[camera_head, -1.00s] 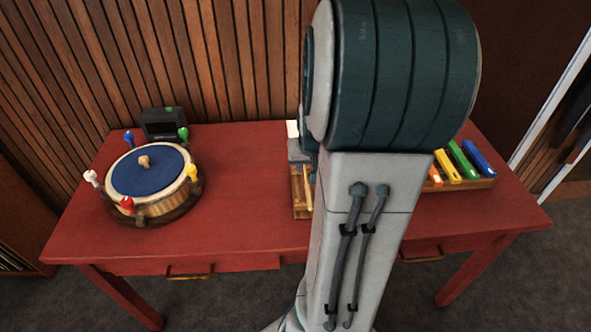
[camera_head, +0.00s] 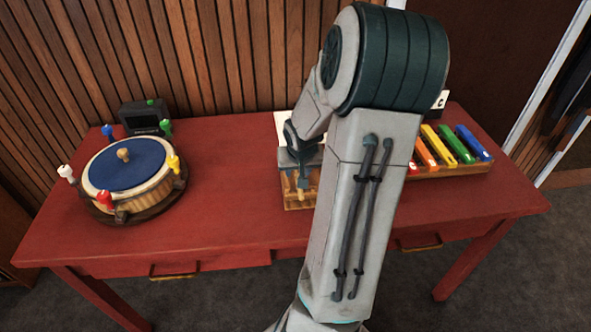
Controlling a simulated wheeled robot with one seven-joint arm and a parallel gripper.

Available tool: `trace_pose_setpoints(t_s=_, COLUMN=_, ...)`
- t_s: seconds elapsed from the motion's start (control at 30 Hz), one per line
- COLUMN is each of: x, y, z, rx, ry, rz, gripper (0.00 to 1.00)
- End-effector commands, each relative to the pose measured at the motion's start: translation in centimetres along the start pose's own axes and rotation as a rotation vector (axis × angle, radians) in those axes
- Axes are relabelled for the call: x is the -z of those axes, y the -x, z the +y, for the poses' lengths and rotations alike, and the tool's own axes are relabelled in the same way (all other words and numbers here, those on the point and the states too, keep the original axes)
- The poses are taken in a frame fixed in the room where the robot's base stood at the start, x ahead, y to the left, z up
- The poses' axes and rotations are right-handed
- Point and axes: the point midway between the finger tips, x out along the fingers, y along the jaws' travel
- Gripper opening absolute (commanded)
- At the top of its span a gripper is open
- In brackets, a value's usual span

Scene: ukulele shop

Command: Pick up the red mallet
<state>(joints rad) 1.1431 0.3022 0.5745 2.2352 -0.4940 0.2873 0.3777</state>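A round drum (camera_head: 140,174) with a blue top stands at the left of the red table. Around its rim stand small mallet-like pieces with coloured heads. The red one (camera_head: 104,200) is at the drum's front, with a white one (camera_head: 65,171) to its left and a yellow one (camera_head: 174,163) to its right. My gripper (camera_head: 302,187) seems to point down at a small wooden rack in mid-table, well right of the red mallet. It is small and partly hidden by my arm, so its fingers are unclear.
The wooden rack (camera_head: 296,204) is partly hidden behind my arm. A row of coloured bars (camera_head: 454,145) sits on a wooden base at the right. A dark box (camera_head: 143,117) stands behind the drum. The red table (camera_head: 222,170) is bare between drum and rack.

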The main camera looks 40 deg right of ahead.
Motion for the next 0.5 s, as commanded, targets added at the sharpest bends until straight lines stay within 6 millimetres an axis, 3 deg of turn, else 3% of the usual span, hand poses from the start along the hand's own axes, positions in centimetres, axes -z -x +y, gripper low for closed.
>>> trace_pose_setpoints(t_s=0.1, x=-0.09, y=-1.65, z=-0.08, rx=0.002, ry=0.001, rz=0.000, gripper=0.39)
trace_pose_setpoints(t_s=0.37, x=0.01, y=-1.83, z=-0.01, rx=0.000, ry=0.000, rz=0.000, gripper=0.39)
trace_pose_setpoints(t_s=0.4, x=0.01, y=-1.82, z=-0.01, rx=0.000, ry=0.000, rz=0.000, gripper=0.36)
trace_pose_setpoints(t_s=0.5, x=0.00, y=-1.82, z=-0.01, rx=0.000, ry=0.000, rz=0.000, gripper=0.08)
